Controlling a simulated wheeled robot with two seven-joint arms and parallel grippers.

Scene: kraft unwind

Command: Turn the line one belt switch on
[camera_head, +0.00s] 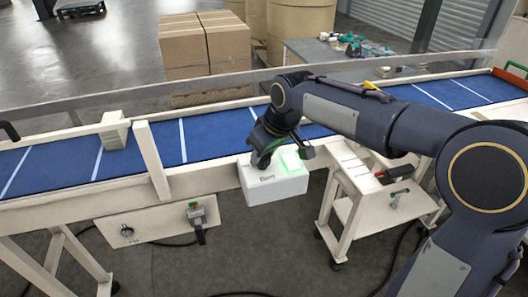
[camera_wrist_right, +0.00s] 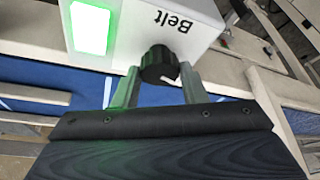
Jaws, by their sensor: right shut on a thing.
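The white belt switch box (camera_head: 275,188), labelled "Belt", sits on the near side of the conveyor in the head view. Its square green light (camera_head: 291,162) is lit and also glows in the right wrist view (camera_wrist_right: 90,28). In the right wrist view, the black round knob (camera_wrist_right: 158,64) has a small white mark at its lower right. My right gripper (camera_head: 263,158) is at the box's top, and its fingers (camera_wrist_right: 160,76) are shut on the knob from both sides. In the head view the gripper mostly hides the knob. My left gripper is not in view.
The blue conveyor belt (camera_head: 215,142) runs across behind the box. A lower panel (camera_head: 155,228) carries a small dark knob and a grey-green handled device (camera_head: 197,216). A white cart (camera_head: 370,205) with a red-and-black tool stands at right. Cardboard boxes (camera_head: 205,50) stand behind.

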